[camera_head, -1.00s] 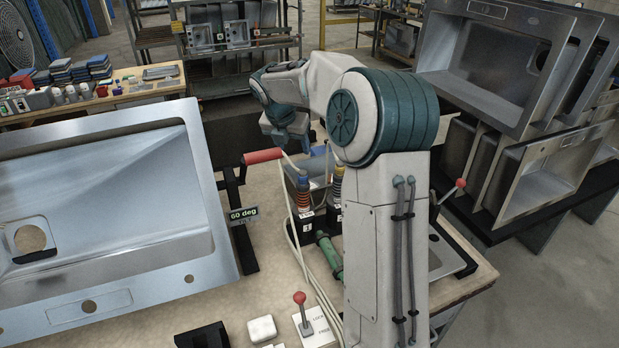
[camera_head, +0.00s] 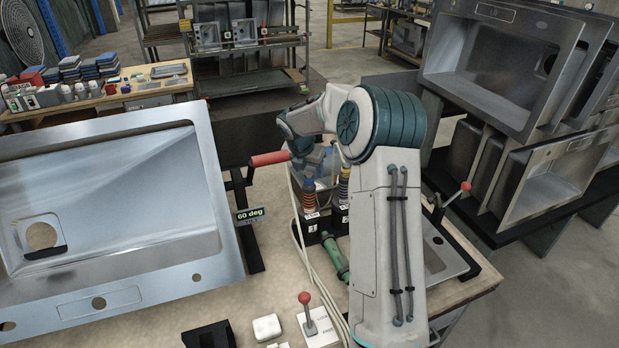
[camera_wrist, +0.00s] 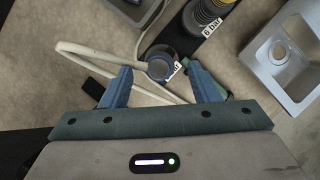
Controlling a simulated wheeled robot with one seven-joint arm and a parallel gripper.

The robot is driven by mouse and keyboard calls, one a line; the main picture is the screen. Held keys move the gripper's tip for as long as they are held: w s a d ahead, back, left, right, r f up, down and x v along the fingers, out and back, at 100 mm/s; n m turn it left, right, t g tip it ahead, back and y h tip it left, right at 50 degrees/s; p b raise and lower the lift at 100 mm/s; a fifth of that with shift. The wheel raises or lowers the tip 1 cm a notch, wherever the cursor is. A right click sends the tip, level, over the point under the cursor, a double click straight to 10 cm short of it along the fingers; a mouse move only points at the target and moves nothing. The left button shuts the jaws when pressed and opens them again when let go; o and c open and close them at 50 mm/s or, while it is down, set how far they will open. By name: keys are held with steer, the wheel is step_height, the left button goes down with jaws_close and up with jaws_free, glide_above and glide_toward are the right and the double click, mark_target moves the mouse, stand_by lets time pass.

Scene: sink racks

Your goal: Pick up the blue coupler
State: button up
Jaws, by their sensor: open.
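The blue coupler (camera_wrist: 157,52) is seen nearly end-on in the wrist view as a dark blue ring with a white label at its side. It lies between and just beyond the fingertips of my gripper (camera_wrist: 157,70), which is open with one blue finger on each side. I see no clear contact. In the head view, my gripper (camera_head: 311,174) is directly above the orange-ribbed hose end (camera_head: 309,198) that bears the coupler; the gripper mostly hides the coupler there.
A yellow-and-black coupler (camera_wrist: 204,14) labelled "6 bar" stands close by. A pale hose (camera_wrist: 95,48) loops near the left finger. A red-handled lever (camera_head: 270,158) and a large steel sink (camera_head: 120,215) are to the left. A green cylinder (camera_head: 334,257) lies in front.

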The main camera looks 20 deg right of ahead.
mark_target(309, 173)
steer(key=shift+p+x, duration=0.45)
steer(key=shift+x, duration=1.45)
steer(key=c, duration=1.1)
steer(key=shift+r, duration=0.1)
step_height(309, 173, up, 4)
steer(key=shift+r+b, duration=0.1)
steer(key=shift+b, duration=0.65)
steer(key=s+d+r, duration=0.2)
steer(key=s+d+r+b, duration=0.1)
steer(key=s+d+r, duration=0.1)
steer(key=s+d, duration=0.1)
steer(key=s+d+r+b, duration=0.1)
steer(key=s+d+r, duration=0.1)
steer(key=s+d, duration=0.1)
steer(key=shift+d+r, duration=0.25)
steer(key=shift+r, duration=0.1)
steer(key=shift+p, duration=0.35)
steer(key=shift+w, duration=0.1)
